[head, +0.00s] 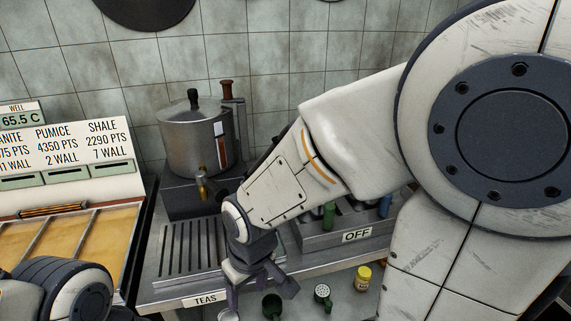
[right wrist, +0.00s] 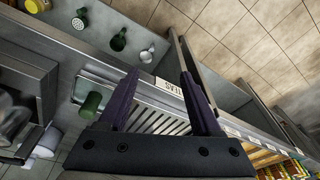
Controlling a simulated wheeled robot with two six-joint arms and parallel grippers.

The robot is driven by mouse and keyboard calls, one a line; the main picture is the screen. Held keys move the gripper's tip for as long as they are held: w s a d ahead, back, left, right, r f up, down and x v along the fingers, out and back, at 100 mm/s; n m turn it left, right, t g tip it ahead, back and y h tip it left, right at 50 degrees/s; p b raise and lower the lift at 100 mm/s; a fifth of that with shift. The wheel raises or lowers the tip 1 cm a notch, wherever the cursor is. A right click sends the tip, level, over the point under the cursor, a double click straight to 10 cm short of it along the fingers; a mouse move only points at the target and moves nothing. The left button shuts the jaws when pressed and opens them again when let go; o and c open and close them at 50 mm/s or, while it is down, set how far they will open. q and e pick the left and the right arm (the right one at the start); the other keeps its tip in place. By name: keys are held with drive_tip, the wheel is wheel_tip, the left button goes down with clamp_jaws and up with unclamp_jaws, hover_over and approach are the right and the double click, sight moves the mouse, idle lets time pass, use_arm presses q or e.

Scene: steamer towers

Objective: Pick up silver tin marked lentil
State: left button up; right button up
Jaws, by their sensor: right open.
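A small silver object (head: 229,315) shows at the bottom edge of the head view, partly cut off. It also shows in the right wrist view (right wrist: 147,54), but no lentil marking can be read on it. My right gripper (head: 261,287) is open and empty, pointing down over the counter's front edge near the TEAS label. In the right wrist view its two purple fingers (right wrist: 160,76) stand apart, with the silver object beyond their tips. Part of my left arm shows at the lower left of the head view; its gripper is out of view.
A green cup (head: 272,305), a shaker with a holed top (head: 323,296) and a yellow jar (head: 363,278) stand on the lower shelf. A slatted drip tray (head: 190,250) lies behind my gripper. A steel boiler (head: 190,145) with a brass tap stands at the back.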

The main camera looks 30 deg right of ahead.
drive_tip(key=w+d+r+m+p, duration=0.1)
drive_tip(key=w+d+r+p, duration=0.15)
drive_tip(key=r+p, duration=0.4)
drive_tip(key=w+d+r+m+p, duration=0.1)
drive_tip(key=d+r+p, duration=0.2)
drive_tip(key=r+p, duration=0.35)
drive_tip(key=w+d+r+m+t+h+p, duration=0.1)
drive_tip(key=w+d+r+p, duration=0.15)
drive_tip(key=d, duration=0.25)
drive_tip(key=w+d+r+m+h+p, duration=0.1)
drive_tip(key=d+p, duration=0.2)
drive_tip(key=d, duration=0.1)
drive_tip(key=shift+m+t, duration=0.7)
drive_tip(key=w+d+f+b, duration=0.1)
drive_tip(key=d+f, duration=0.2)
drive_tip(key=d, duration=0.1)
drive_tip(key=w+d+f+b, duration=0.1)
drive_tip(key=d+f, duration=0.3)
drive_tip(key=w+d+f+b, duration=0.1)
drive_tip(key=d+f, duration=0.3)
drive_tip(key=shift+w+d+f, duration=0.1)
drive_tip(key=shift+w+f, duration=0.05)
drive_tip(key=shift+f, duration=0.1)
drive_tip(key=b+x, duration=0.2)
drive_tip(key=x, duration=0.3)
drive_tip(key=shift+w+f, duration=0.1)
drive_tip(key=shift+f, duration=0.05)
clamp_jaws()
